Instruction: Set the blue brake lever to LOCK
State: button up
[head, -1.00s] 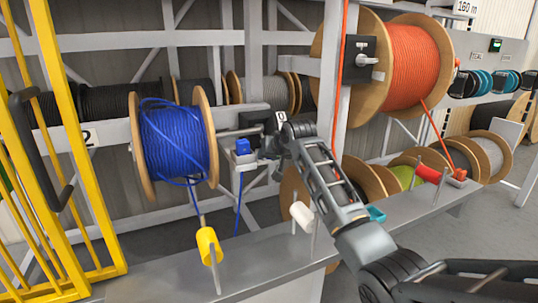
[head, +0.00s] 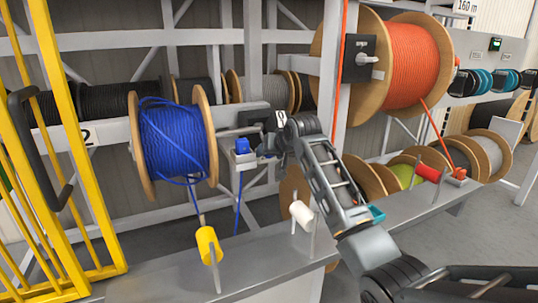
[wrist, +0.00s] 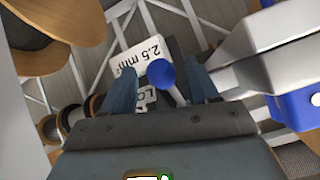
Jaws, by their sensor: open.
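The blue round knob (wrist: 167,74) of the brake lever shows in the wrist view, between the two fingers of my gripper (wrist: 160,78). The fingers are open, one on each side of the knob, with a gap visible on the left side. Contact on the right cannot be told. A white label (wrist: 144,104), partly covered, shows the letters "LO" just below the knob. In the head view my gripper (head: 268,148) is beside the blue cable reel (head: 172,140), and my arm hides the lever. A dark brake plate (head: 268,117) shows behind it.
A blue block (head: 243,146) on a grey bracket stands just left of my gripper; it also shows in the wrist view (wrist: 297,105). The grey bench (head: 255,262) below carries yellow (head: 209,245) and white (head: 301,214) rollers. A yellow gate (head: 72,150) stands at left.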

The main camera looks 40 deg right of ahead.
jog(key=v, duration=0.5)
jog(key=shift+s+r, duration=0.2)
jog(key=shift+s, duration=0.05)
